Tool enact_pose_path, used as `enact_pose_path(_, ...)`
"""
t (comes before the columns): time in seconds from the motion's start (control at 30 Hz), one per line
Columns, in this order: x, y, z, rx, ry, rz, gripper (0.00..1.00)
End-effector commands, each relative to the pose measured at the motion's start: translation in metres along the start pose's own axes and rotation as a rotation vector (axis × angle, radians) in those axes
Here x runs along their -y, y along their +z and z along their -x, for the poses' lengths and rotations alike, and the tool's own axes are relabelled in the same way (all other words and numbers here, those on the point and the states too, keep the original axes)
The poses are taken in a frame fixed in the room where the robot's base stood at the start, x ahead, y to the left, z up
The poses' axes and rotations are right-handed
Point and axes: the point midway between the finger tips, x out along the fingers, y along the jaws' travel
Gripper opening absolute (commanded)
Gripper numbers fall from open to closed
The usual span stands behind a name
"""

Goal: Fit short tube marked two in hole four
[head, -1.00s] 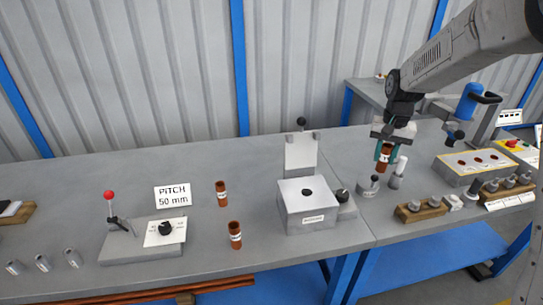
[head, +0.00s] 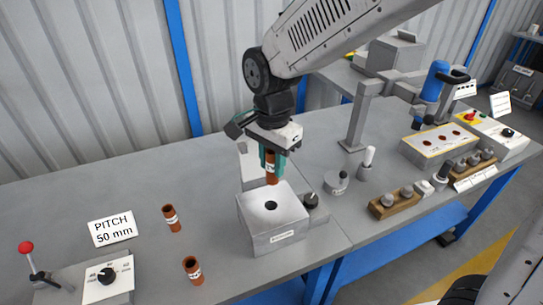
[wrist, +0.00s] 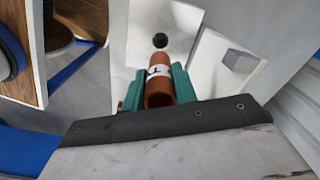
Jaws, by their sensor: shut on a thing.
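My gripper (head: 272,158) has teal fingers shut on a brown tube (head: 271,172) with a white label band. The tube hangs roughly upright over the back part of a grey block (head: 275,236) with one dark hole (head: 270,205) on top. In the wrist view the tube (wrist: 158,92) lies between the teal fingers, and the block's hole (wrist: 160,40) shows beyond its far end. The mark on the band is too small to read surely. A yellow-edged box (head: 430,158) with several holes stands at the right; its hole numbers are not readable.
Two more brown labelled tubes (head: 172,218) (head: 193,270) stand left of the block. A dial unit (head: 108,276), a red-knobbed lever (head: 27,248) and a pitch sign (head: 112,230) are further left. Wooden racks (head: 395,202) stand right. The back left of the bench is clear.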

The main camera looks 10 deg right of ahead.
Motion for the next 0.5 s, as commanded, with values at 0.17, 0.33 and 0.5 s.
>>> enact_pose_path(0.17, 0.002, 0.003, 0.000, 0.000, 0.000, 0.005, 0.00)
enact_pose_path(0.33, 0.001, 0.003, -0.006, 0.001, 0.002, 0.005, 0.00)
enact_pose_path(0.5, 0.001, 0.002, -0.022, 0.001, 0.004, 0.003, 0.00)
